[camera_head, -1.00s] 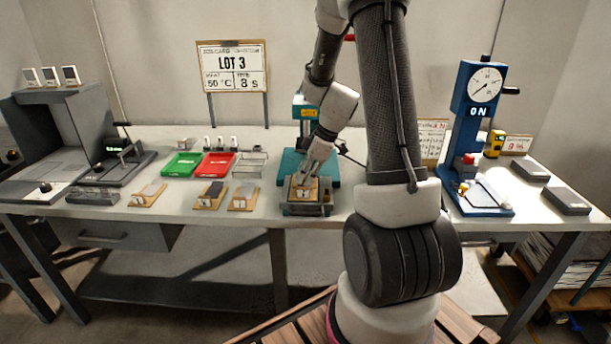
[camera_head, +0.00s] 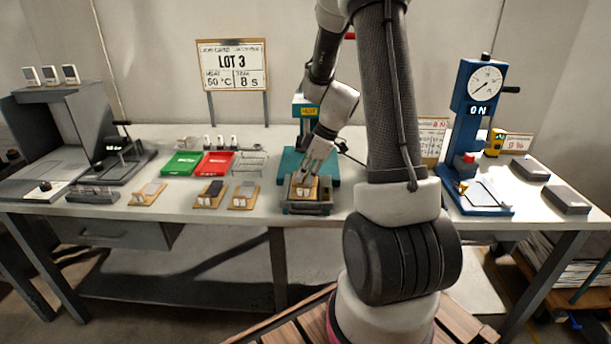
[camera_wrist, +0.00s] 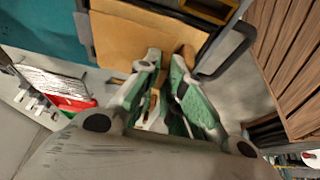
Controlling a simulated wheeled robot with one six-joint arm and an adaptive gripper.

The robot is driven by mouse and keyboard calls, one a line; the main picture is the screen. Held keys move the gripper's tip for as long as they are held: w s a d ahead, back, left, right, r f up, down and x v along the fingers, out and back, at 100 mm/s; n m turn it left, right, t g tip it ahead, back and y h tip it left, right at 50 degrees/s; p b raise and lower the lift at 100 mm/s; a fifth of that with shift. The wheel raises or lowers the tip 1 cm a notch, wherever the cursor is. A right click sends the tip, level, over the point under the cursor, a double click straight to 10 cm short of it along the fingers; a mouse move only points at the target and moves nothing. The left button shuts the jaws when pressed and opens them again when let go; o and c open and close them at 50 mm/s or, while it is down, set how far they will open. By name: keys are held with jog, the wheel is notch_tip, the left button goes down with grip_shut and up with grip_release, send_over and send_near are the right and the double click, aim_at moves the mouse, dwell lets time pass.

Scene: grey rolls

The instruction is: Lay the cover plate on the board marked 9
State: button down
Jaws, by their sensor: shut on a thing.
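In the head view my gripper (camera_head: 308,177) is low over the front of the teal press. It is shut on the near, tagged end of a tan wooden board (camera_head: 303,193) at the press's metal holder. The wrist view shows this board (camera_wrist: 140,38) stretching away from my fingers (camera_wrist: 158,108), with a small white and tan part between them. Its number is not legible. Three more tagged boards (camera_head: 147,196), (camera_head: 211,196), (camera_head: 243,197) lie to the left; a grey plate is on one and a dark plate on another. I cannot tell which board is marked 9 or which piece is the cover plate.
The teal press (camera_head: 320,170) with a HOT label stands behind my gripper. A green tray (camera_head: 182,163), a red tray (camera_head: 216,164) and a wire rack (camera_head: 250,163) are to its left. A blue gauge press (camera_head: 478,130) and two grey blocks (camera_head: 567,200) are at right.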

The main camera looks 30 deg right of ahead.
jog(key=shift+f, duration=0.35)
dwell(0.3)
jog(key=shift+f, duration=0.15)
dwell(3.4)
jog(key=shift+f, duration=0.4)
jog(key=c, duration=1.5)
grip_release()
jog(key=shift+o, duration=0.2)
jog(key=shift+s, duration=0.1)
jog(key=shift+f, duration=0.1)
jog(key=shift+s, duration=0.1)
jog(key=v, duration=1.2)
jog(key=shift+d, duration=0.15)
